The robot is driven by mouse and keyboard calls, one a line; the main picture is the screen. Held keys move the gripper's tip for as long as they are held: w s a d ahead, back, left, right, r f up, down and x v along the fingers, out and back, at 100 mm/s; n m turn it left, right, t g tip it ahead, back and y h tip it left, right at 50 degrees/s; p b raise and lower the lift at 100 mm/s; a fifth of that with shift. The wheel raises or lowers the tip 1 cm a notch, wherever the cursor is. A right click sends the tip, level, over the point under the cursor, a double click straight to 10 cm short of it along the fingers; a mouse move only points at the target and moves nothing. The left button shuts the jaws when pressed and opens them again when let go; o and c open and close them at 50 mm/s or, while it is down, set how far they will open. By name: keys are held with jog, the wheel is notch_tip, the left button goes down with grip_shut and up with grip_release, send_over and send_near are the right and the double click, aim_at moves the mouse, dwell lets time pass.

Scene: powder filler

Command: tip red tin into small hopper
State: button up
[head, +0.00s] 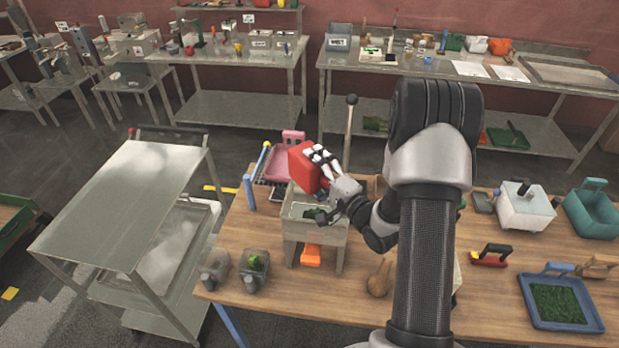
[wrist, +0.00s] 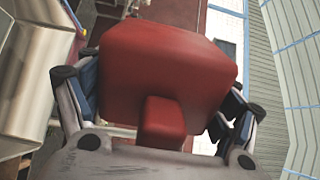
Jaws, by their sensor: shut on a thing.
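The red tin (head: 303,168) is in my gripper (head: 325,166), above the back part of the small hopper (head: 318,226). The tin looks tilted in the head view. In the wrist view the red tin (wrist: 168,72) fills the middle, with the fingers of my gripper (wrist: 160,112) closed on either side of it. The hopper is a grey box on legs on the wooden table, with an orange piece (head: 311,255) beneath it. Some dark green material (head: 314,213) shows inside its opening. The tin's mouth and contents are hidden.
A pink chair-shaped holder (head: 283,165) stands behind the hopper. Two small grey containers (head: 215,268) (head: 254,268) stand at the table's front left. A blue tray of green material (head: 557,302) lies at the right. A metal cart (head: 110,205) stands left of the table.

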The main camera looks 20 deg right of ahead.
notch_tip(320, 180, up, 2)
jog(key=shift+p, duration=0.35)
jog(key=shift+f, duration=0.1)
jog(key=shift+n+b, duration=0.4)
jog(key=shift+b, duration=0.1)
jog(key=n+b, duration=0.3)
jog(key=shift+r, duration=0.35)
jog(key=n+b, duration=0.1)
jog(key=n, duration=0.1)
jog(key=r+n+b, duration=0.1)
jog(key=n+b, duration=0.2)
jog(key=shift+r+n+b, duration=0.25)
jog(key=shift+n+b, duration=0.1)
jog(key=shift+n, duration=0.05)
jog(key=n+b, duration=0.1)
jog(key=r+n+b, duration=0.1)
jog(key=n+b, duration=0.3)
jog(key=r+n+b, duration=0.1)
jog(key=n, duration=0.1)
jog(key=shift+r+n+b, duration=0.15)
jog(key=shift+n+b, duration=0.15)
jog(key=shift+b, duration=0.05)
jog(key=shift+r+n, duration=0.3)
jog(key=shift+n, duration=0.1)
